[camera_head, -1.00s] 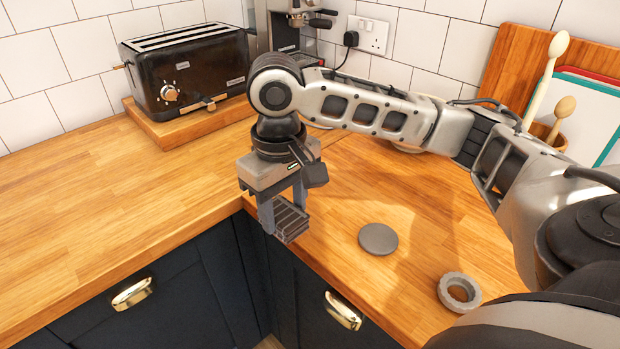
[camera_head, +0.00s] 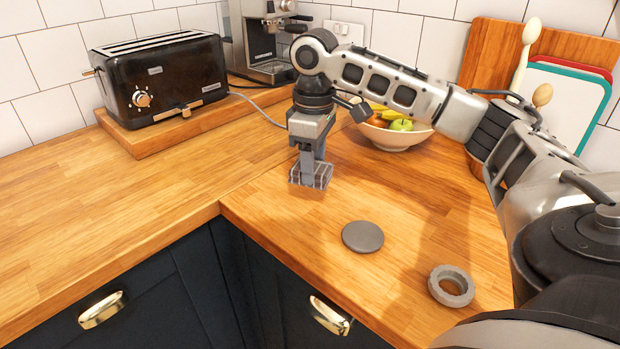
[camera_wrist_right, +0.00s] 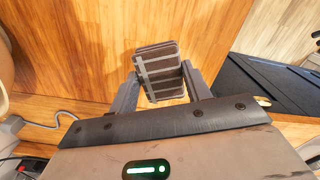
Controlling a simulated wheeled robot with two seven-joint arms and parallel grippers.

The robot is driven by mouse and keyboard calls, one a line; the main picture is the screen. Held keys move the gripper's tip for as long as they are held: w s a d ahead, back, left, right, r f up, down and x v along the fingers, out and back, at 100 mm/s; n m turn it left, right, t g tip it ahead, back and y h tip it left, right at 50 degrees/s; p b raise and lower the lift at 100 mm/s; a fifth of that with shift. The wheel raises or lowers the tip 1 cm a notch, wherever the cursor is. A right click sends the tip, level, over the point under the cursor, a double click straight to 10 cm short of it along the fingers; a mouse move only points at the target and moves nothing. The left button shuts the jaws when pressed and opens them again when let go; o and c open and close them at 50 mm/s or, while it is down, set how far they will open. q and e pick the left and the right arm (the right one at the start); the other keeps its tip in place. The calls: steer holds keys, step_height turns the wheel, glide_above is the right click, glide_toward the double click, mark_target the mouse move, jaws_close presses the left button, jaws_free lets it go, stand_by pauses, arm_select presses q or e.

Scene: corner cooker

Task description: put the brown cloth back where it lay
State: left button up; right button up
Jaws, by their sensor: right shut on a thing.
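The brown cloth (camera_head: 312,176) is a small folded block with grey stripes. It also shows in the right wrist view (camera_wrist_right: 159,72), between my two fingers. My right gripper (camera_head: 311,167) points down and is shut on it, over the wooden worktop just behind the inner corner. I cannot tell whether the cloth touches the wood or hangs slightly above it. My left gripper is not in view.
A grey disc (camera_head: 362,237) and a grey ring (camera_head: 451,286) lie on the worktop (camera_head: 290,230) at right. A fruit bowl (camera_head: 395,137) stands behind my gripper. A black toaster (camera_head: 165,85) on a board and a coffee machine (camera_head: 268,45) stand at back. Wood around the cloth is clear.

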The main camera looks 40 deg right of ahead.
steer(key=w+f, duration=0.1)
steer(key=f, duration=0.1)
steer(key=shift+w+d+f, duration=0.3)
steer(key=shift+w+d, duration=0.1)
step_height(320, 180, down, 3)
steer(key=shift+r, duration=0.1)
steer(key=o, duration=1)
steer(key=shift+o, duration=0.2)
